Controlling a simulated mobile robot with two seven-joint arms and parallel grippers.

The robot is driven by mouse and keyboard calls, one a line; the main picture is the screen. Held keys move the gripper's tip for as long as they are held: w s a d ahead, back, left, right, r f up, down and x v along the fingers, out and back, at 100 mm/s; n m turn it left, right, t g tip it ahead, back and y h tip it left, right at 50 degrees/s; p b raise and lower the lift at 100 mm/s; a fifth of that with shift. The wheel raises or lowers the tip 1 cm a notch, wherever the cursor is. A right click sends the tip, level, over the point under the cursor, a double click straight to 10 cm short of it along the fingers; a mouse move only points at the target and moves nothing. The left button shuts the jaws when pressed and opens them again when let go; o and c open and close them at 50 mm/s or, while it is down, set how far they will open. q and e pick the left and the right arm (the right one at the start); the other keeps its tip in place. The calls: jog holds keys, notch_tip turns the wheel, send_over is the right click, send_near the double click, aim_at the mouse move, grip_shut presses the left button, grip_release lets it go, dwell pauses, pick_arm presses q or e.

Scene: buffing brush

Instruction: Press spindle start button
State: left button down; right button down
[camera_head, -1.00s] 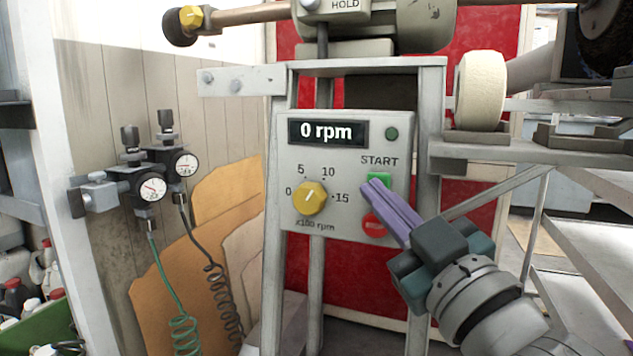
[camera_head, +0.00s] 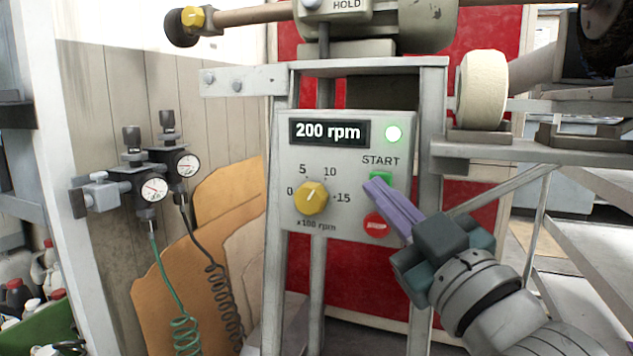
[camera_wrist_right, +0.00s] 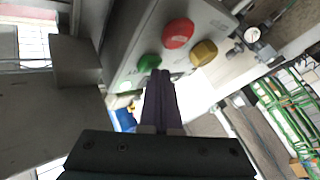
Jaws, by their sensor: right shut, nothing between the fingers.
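The green start button (camera_head: 381,178) sits under the word START on the grey control panel (camera_head: 345,218). It also shows in the right wrist view (camera_wrist_right: 149,63). My right gripper (camera_head: 370,183) is shut and empty, its purple fingertips at the lower left edge of the green button. I cannot tell whether they touch it. The fingers cover part of the button. The display (camera_head: 328,132) reads 200 rpm, and the lamp (camera_head: 393,133) beside it glows green. My left gripper is not in view.
A red stop button (camera_head: 376,225) lies just below the fingers. A yellow speed knob (camera_head: 311,197) is to the left. A white buffing wheel (camera_head: 482,90) stands at the upper right. Two pressure gauges (camera_head: 154,188) (camera_head: 188,165) hang on the left wall.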

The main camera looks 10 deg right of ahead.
jog(key=shift+s+a+p, duration=0.45)
jog(key=shift+s, duration=0.2)
jog(key=shift+s, duration=0.1)
jog(key=s+a+p, duration=0.1)
jog(key=s, duration=0.1)
jog(key=s+a+p, duration=0.1)
jog(key=s, duration=0.1)
jog(key=shift+a, duration=0.4)
